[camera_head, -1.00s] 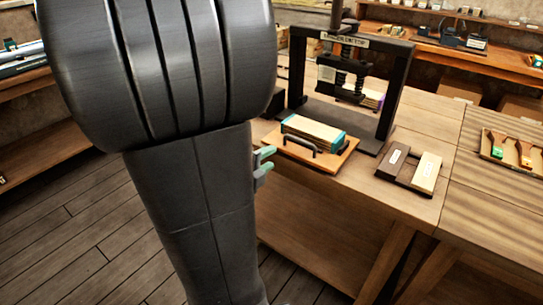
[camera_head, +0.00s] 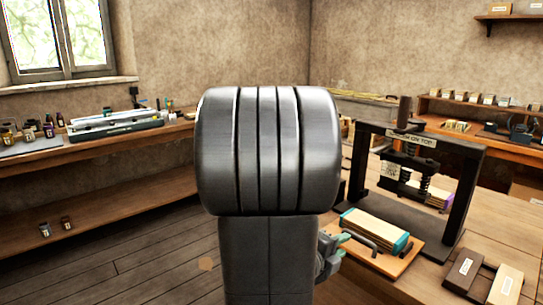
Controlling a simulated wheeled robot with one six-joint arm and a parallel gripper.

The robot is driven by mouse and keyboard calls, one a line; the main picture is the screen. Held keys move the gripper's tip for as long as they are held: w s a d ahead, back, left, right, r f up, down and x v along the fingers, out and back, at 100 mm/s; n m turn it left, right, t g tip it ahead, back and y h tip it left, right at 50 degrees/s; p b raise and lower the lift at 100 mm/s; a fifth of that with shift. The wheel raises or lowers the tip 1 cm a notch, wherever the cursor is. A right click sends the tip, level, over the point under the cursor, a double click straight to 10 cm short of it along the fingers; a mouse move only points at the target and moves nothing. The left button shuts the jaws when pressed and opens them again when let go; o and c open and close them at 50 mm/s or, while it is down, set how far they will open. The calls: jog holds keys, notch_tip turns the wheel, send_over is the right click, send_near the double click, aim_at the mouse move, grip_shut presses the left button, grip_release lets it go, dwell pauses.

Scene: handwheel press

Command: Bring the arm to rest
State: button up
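My gripper (camera_head: 337,247) shows only in part, at the right edge of my arm, with pale green fingertips. The two tips look apart with nothing between them; the rest of the gripper is hidden behind the arm. In the picture it lies just left of a wooden board (camera_head: 404,262) with dark handles, which bears a stack of boards with teal ends (camera_head: 375,232). I cannot tell the exact gap between gripper and board.
A black press frame (camera_head: 462,195) stands on the workbench at right, its spindle upright. Dark and pale labelled blocks (camera_head: 463,271) lie at the bench front. A side bench (camera_head: 100,157) with tools runs along the left wall.

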aim_at(358, 237)
jog(key=x, duration=0.7)
jog(key=shift+s, duration=0.1)
jog(key=v, duration=1.4)
jog(key=x, duration=1.6)
jog(key=shift+r, duration=0.15)
jog(key=shift+w+d, duration=0.25)
jog(key=shift+p, duration=0.3)
